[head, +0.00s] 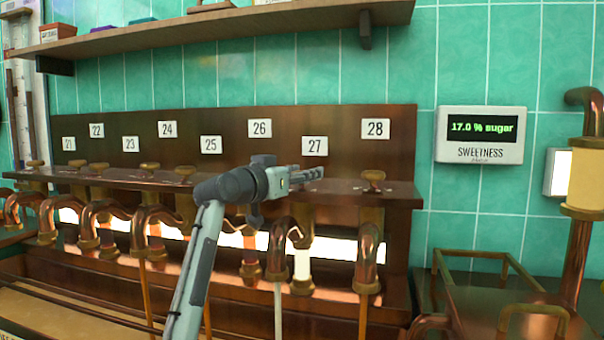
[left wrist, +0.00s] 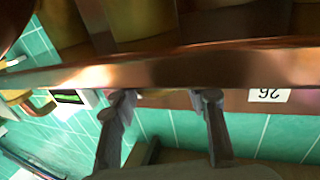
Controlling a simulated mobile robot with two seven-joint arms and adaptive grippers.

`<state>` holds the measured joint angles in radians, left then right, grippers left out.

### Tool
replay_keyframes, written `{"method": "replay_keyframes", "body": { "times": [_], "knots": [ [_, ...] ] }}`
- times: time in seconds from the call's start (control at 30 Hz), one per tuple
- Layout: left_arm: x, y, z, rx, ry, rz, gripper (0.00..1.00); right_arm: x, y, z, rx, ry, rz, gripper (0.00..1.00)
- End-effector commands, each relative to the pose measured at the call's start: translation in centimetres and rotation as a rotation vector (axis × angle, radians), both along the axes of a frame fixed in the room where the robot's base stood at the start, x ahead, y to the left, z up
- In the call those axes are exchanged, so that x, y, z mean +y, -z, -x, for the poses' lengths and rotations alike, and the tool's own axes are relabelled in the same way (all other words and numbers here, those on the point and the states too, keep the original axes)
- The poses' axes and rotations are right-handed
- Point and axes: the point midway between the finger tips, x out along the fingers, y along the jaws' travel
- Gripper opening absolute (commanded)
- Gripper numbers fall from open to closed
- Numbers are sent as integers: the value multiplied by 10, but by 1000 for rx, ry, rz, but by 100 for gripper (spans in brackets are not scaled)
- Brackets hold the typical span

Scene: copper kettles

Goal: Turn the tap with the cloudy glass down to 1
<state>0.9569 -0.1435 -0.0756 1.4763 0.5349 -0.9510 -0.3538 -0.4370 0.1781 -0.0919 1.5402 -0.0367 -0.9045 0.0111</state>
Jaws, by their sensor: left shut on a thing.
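My left gripper (head: 312,173) reaches across the wooden tap shelf below plates 26 and 27, its fingers pointing right. It is shut on a tap handle, which the fingers and wrist hide in the head view. In the left wrist view the two fingers (left wrist: 165,98) stand apart at the shelf edge, and the grip itself is not clear. Below the gripper, a copper tap has a pale, whitish glass section (head: 302,265); I cannot tell for sure that this is the cloudy glass. A pale stream (head: 278,310) runs down beside it. My right gripper is not in view.
Tap 28 has a bare handle (head: 373,177) to the right, with an amber stream below. Several more taps line the left. A sweetness display (head: 482,135) reads 17.0 % sugar. Plate 26 (left wrist: 268,95) appears upside down in the wrist view. A copper-railed stand (head: 480,258) is at right.

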Motion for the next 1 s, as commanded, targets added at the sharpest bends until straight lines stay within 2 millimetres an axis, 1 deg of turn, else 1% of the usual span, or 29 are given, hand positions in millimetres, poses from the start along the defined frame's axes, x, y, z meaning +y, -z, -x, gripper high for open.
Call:
{"method": "replay_keyframes", "body": {
  "times": [0.17, 0.27, 0.33, 0.5, 0.67, 0.8, 1.0],
  "knots": [
    [1, 1, 0, 2, 23, -1, 16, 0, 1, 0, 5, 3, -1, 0],
    [2, 1, -1, 2, 60, -1, 16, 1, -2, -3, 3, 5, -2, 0],
    [2, 2, -1, 3, 97, -2, 16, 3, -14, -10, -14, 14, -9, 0],
    [3, 2, -1, 3, 212, -1, 16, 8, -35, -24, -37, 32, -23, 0],
    [2, 2, -1, 3, 323, 0, 16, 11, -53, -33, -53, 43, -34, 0],
    [2, 1, -1, 3, 406, 1, 16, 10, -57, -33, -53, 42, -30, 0],
    [1, 0, -1, 2, 487, 0, 16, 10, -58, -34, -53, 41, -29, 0]
  ]
}}
